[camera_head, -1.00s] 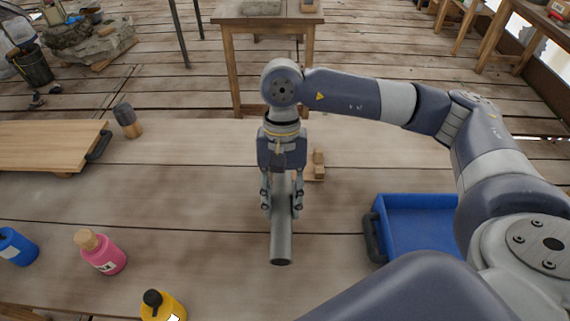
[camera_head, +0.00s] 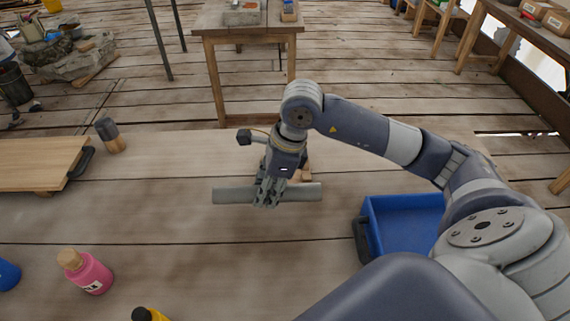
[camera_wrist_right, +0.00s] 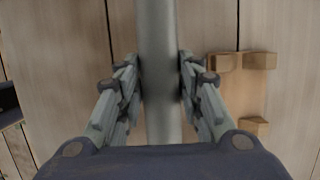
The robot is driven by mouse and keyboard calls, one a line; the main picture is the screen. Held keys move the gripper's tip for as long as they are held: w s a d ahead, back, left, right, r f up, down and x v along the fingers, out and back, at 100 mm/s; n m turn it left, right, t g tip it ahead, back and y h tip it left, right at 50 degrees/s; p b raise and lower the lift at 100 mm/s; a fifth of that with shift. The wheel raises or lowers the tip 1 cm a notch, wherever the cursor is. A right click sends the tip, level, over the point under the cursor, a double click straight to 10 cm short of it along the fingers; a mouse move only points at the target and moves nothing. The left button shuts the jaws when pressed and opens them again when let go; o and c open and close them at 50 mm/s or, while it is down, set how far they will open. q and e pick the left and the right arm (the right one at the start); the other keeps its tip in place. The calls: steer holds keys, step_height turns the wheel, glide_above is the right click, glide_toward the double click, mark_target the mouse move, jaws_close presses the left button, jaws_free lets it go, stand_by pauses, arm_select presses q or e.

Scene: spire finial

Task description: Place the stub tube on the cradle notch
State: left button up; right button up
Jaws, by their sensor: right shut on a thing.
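My right gripper (camera_head: 268,192) is shut on the grey stub tube (camera_head: 305,192), gripping it near its middle. The tube lies crosswise, left to right, in the head view and looks to be above the workbench. In the right wrist view the tube (camera_wrist_right: 157,60) runs up the picture between both fingers of the gripper (camera_wrist_right: 160,85). The wooden cradle (camera_wrist_right: 240,90), with small raised blocks, is right of the tube in that view. In the head view the cradle (camera_head: 306,173) is mostly hidden behind my gripper. My left gripper is out of view.
A blue tray (camera_head: 405,225) sits right of the tube. A pink bottle (camera_head: 90,273) and a yellow bottle (camera_head: 150,314) stand at the front left. A wooden board (camera_head: 40,163) and a dark-topped cylinder (camera_head: 110,135) are at the left. The bench around the tube's left end is clear.

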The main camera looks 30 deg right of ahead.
steer(key=w+d, duration=0.2)
steer(key=d, duration=0.1)
steer(key=w+d+p, duration=0.1)
steer(key=w+d, duration=0.2)
steer(key=d, duration=0.1)
steer(key=w+d+f+p, duration=0.1)
steer(key=w+d, duration=0.2)
steer(key=shift+d, duration=0.15)
steer(key=shift+w+d+f+p, duration=0.1)
steer(key=shift+f+p, duration=0.05)
steer(key=shift+p, duration=0.15)
step_height(320, 180, down, 4)
steer(key=shift+r+p, duration=0.25)
steer(key=shift+p, duration=0.35)
steer(key=shift+f, duration=0.1)
steer(key=o, duration=0.8)
steer(key=shift+f+b, duration=0.1)
steer(key=shift+b, duration=0.2)
steer(key=o, duration=0.5)
